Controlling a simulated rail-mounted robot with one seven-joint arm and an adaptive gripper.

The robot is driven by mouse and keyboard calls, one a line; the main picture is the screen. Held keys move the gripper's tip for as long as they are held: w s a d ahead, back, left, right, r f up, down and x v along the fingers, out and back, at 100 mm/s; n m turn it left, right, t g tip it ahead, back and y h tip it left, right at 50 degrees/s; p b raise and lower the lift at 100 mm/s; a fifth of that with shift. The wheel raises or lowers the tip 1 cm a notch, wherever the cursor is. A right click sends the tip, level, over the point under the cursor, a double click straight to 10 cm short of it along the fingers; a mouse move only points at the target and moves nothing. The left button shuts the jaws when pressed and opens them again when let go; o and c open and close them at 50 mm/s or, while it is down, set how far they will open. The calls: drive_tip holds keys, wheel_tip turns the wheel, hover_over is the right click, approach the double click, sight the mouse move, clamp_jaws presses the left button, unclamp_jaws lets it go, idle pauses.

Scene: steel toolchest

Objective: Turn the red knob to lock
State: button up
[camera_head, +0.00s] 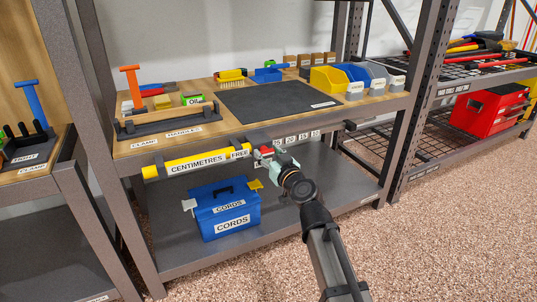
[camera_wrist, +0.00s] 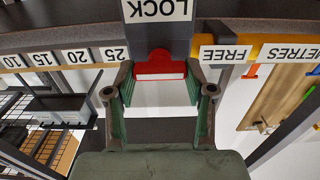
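The red knob (camera_wrist: 160,66) with a pale stripe sits on a grey block under an upside-down LOCK label (camera_wrist: 157,10) in the wrist view. In the head view the red knob (camera_head: 266,150) shows at the shelf's front edge, at the right end of the yellow CENTIMETRES/FREE bar (camera_head: 200,160). My gripper (camera_wrist: 160,80) has its two green-padded fingers on either side of the knob. The pads lie very close to the knob's sides; I cannot tell whether they press on it. In the head view my gripper (camera_head: 277,158) is right at the knob, partly hidden.
Number labels (camera_wrist: 77,56) run along the rail beside the block. A blue CORDS box (camera_head: 226,210) stands on the lower shelf. The bench top holds a dark mat (camera_head: 275,103), tools and coloured bins (camera_head: 329,79). The speckled floor (camera_head: 430,230) in front is clear.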

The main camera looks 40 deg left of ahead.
idle(0.3)
drive_tip(key=m, duration=0.4)
drive_tip(key=shift+w+m, duration=0.15)
drive_tip(key=shift+m, duration=0.25)
drive_tip(key=m, duration=0.4)
drive_tip(key=shift+m, duration=0.3)
drive_tip(key=m+p, duration=0.2)
drive_tip(key=m, duration=0.2)
drive_tip(key=shift+w, duration=0.1)
drive_tip(key=shift+f+m+p, duration=0.1)
drive_tip(key=shift+m+p, duration=0.55)
drive_tip(key=shift+m, duration=1.55)
drive_tip(key=o, duration=1.2)
drive_tip(key=shift+c, duration=0.2)
